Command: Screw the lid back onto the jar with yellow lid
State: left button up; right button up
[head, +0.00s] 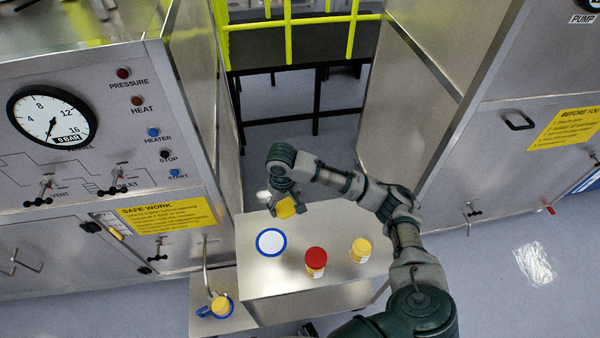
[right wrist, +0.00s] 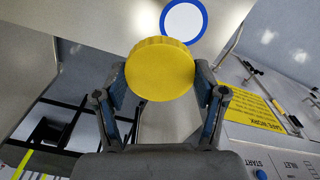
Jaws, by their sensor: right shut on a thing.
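My right gripper (head: 285,203) is shut on a yellow lid (head: 286,209) and holds it near the far left part of the steel table (head: 335,215). In the right wrist view the ribbed round lid (right wrist: 160,70) sits between the two fingers (right wrist: 162,95); whatever lies behind it is hidden. A small yellow jar (head: 360,251) with a pale label stands upright on the table to the right, apart from the gripper. I cannot tell whether its top is open. My left gripper is not in view.
A red-lidded jar (head: 316,262) stands left of the yellow jar. A white disc with a blue rim (head: 271,242) lies left of it, also in the wrist view (right wrist: 184,22). A blue-rimmed item with yellow (head: 221,306) is on a lower shelf. Steel cabinets flank the table.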

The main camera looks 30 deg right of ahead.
aim_at(361, 248)
jog(key=k+l, duration=0.2)
jog(key=l, duration=0.2)
jog(key=k+l, duration=0.2)
jog(key=l, duration=0.2)
jog(key=k+l, duration=0.2)
jog(key=l, duration=0.2)
jog(key=k+l, duration=0.15)
jog(key=l, duration=0.25)
jog(key=k+l, duration=0.2)
jog(key=l, duration=0.2)
